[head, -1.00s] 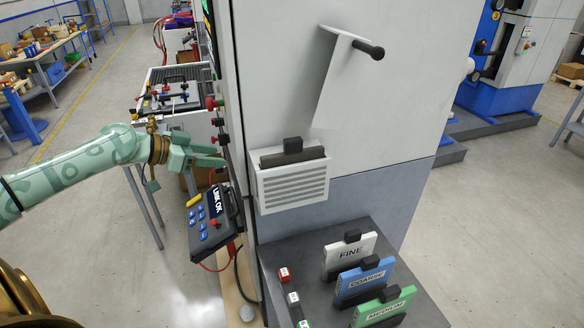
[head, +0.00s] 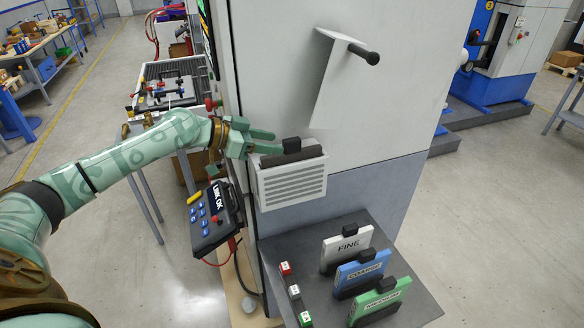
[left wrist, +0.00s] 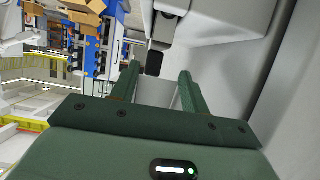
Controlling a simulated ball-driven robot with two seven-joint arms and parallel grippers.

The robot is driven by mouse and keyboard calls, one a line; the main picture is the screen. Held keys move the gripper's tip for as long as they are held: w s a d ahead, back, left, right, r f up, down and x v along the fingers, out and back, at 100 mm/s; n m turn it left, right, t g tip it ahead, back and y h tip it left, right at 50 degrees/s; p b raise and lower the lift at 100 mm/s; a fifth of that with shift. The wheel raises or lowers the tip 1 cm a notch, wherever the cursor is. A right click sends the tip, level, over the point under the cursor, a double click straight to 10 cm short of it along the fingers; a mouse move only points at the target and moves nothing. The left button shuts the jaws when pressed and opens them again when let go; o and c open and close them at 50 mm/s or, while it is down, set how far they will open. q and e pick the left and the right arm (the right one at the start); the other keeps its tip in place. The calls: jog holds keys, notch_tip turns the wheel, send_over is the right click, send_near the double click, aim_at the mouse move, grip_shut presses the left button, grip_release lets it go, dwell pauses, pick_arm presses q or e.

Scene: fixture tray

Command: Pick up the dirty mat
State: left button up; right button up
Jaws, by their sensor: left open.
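The dirty mat (head: 308,153) appears to be the dark grey piece in the top of the white louvred holder (head: 292,187) on the machine's side. Only its upper edge and black grip block (head: 291,145) show; the rest is hidden inside the holder. My left gripper (head: 273,141) is open and empty, just left of the block. In the left wrist view its two fingers (left wrist: 160,80) point toward a dark block (left wrist: 155,58), with a gap between them. My right gripper is in neither view.
A grey shelf (head: 285,242) below holds a white FINE mat (head: 347,246), a blue COARSE mat (head: 362,272) and a green MEDIUM mat (head: 381,299). A slanted flap with a black handle (head: 364,54) sticks out above. A control pendant (head: 213,215) hangs below my left arm.

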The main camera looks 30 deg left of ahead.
aim_at(291, 149)
pick_arm(q)
jog(key=shift+w+d+f, duration=0.25)
jog(key=shift+w+d, duration=0.2)
jog(key=shift+d, duration=0.05)
jog(key=p+x, duration=0.1)
jog(key=x, duration=0.1)
jog(key=p+x, duration=0.2)
jog(key=shift+s+d+f, duration=0.1)
jog(key=shift+d+f, duration=0.2)
jog(key=shift+d, duration=0.1)
jog(key=shift+d+f, duration=0.1)
jog(key=shift+f, duration=0.05)
grip_shut()
